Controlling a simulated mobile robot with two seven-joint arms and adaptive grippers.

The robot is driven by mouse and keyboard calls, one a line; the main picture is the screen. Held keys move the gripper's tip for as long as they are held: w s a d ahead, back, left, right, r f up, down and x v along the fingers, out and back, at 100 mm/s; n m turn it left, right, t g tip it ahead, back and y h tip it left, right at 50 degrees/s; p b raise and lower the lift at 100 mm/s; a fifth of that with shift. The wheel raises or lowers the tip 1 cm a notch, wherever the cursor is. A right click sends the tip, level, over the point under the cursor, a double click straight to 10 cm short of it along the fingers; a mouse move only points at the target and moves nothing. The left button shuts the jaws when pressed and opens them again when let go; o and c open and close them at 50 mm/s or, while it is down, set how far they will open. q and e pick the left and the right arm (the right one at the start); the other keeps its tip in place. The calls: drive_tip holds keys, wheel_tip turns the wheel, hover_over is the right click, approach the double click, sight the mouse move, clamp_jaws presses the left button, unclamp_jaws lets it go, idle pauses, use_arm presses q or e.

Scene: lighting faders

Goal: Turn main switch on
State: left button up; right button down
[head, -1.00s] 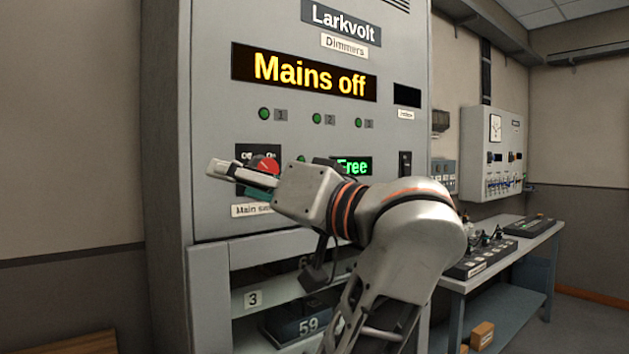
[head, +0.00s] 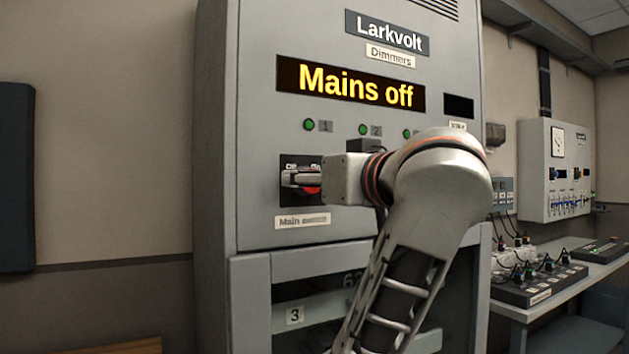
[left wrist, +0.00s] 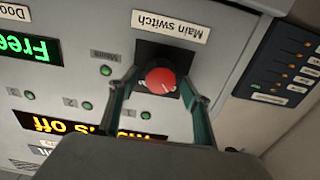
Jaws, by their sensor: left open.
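The main switch is a red round knob (left wrist: 161,81) on a dark square plate in the left wrist view. In the head view only a red sliver of the knob (head: 312,190) shows past my gripper. My left gripper (head: 300,179) is in front of the switch. In the left wrist view the left gripper's (left wrist: 160,84) fingers are open, one on each side of the knob; I cannot tell whether they touch it. The yellow display (head: 350,86) reads "Mains off". My right gripper is not in view.
The grey dimmer cabinet (head: 262,225) fills the middle. Small green lamps (head: 308,125) sit below the display. A bench (head: 530,312) with control boxes stands at the right, under a wall panel (head: 556,170). A dark panel (left wrist: 283,68) lies beside the cabinet face.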

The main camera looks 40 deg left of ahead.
use_arm(q)
drive_tip(key=shift+a, duration=0.1)
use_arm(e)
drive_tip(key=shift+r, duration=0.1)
use_arm(q)
drive_tip(key=c, duration=1.1)
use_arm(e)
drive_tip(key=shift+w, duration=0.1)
